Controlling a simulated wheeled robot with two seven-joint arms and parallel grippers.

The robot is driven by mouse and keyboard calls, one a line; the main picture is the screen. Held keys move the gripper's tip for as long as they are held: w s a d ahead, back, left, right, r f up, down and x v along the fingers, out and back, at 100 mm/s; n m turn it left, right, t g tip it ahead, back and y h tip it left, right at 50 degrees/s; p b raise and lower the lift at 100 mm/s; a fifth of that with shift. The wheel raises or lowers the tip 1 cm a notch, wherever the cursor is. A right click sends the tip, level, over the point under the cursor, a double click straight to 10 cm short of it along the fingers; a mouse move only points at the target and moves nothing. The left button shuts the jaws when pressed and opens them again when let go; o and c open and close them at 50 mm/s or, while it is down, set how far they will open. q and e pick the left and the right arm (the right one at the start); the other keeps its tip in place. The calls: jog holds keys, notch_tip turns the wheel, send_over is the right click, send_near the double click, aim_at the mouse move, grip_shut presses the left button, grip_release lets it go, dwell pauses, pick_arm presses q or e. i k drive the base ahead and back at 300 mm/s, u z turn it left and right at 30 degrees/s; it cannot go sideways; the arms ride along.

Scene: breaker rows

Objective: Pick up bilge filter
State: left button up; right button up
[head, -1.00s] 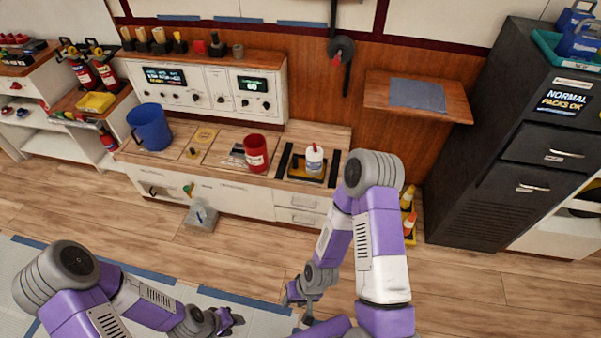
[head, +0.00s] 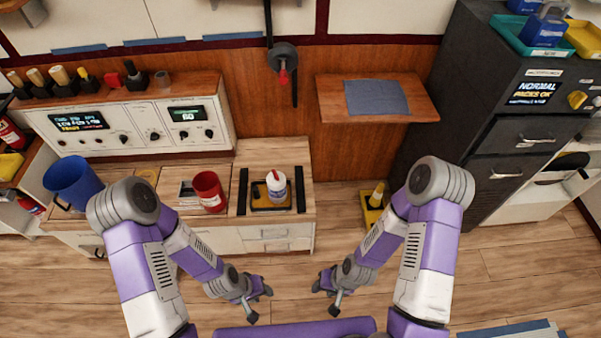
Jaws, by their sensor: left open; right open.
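I cannot tell for sure which object is the bilge filter; none carries a readable name. A red can with a pale label (head: 208,192) stands on the counter (head: 225,218). To its right, a white bottle with a red tip (head: 276,186) stands on a yellow-and-black base between two black strips. A blue bucket (head: 72,183) stands at the counter's left end. My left gripper (head: 261,304) is open and empty, in front of and below the counter. My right gripper (head: 325,298) is open and empty, to the right of the left one. Neither touches anything.
A wall shelf (head: 420,103) with a grey cloth (head: 376,97) is right of the counter. A dark cabinet (head: 462,110) stands further right with trays on top. A yellow stand (head: 373,208) is on the floor between counter and cabinet. The floor before my grippers is clear.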

aim_at(277, 190)
jog(key=u, duration=0.3)
jog(key=i, duration=1)
jog(key=u, duration=0.7)
